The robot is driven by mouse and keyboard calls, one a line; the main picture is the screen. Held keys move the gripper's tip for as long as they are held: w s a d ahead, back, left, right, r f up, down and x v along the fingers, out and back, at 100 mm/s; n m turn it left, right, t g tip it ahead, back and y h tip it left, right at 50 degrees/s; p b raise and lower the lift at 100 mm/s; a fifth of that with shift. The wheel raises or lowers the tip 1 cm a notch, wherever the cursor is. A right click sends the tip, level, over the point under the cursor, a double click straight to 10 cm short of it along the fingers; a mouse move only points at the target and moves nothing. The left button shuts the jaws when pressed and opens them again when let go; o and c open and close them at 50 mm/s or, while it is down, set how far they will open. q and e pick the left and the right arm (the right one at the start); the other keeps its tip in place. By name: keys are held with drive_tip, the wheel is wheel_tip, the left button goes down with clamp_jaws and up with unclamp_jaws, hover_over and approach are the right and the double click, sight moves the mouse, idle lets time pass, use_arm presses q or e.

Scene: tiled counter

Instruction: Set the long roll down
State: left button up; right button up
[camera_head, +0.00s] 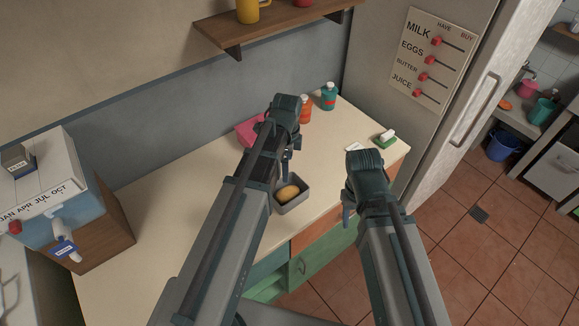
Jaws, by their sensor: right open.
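The long roll (288,192) looks golden brown and lies in a small grey tin (294,206) near the counter's front edge. My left gripper (285,172) points down just above and behind the roll. Its fingers are small and partly hidden by its arm, so I cannot tell whether they are open or touch the roll. My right gripper (346,216) is open and empty, in front of the counter edge and to the right of the tin.
A pink box (247,131), an orange bottle (305,108) and a teal bottle (328,96) stand at the back of the counter. A green dish with a white block (384,138) is at the right. A green drawer (325,255) is below. The counter's left part (150,255) is clear.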

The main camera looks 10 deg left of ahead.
use_arm(q)
drive_tip(key=s+d+n+y, duration=0.1)
drive_tip(key=s+d+n, duration=0.9)
drive_tip(key=s+n, duration=0.2)
drive_tip(key=shift+s+d+n, duration=0.2)
drive_tip(key=shift+s+n, duration=0.1)
drive_tip(key=shift+s, duration=0.9)
drive_tip(key=shift+f+b, duration=0.6)
drive_tip(key=shift+b, duration=0.05)
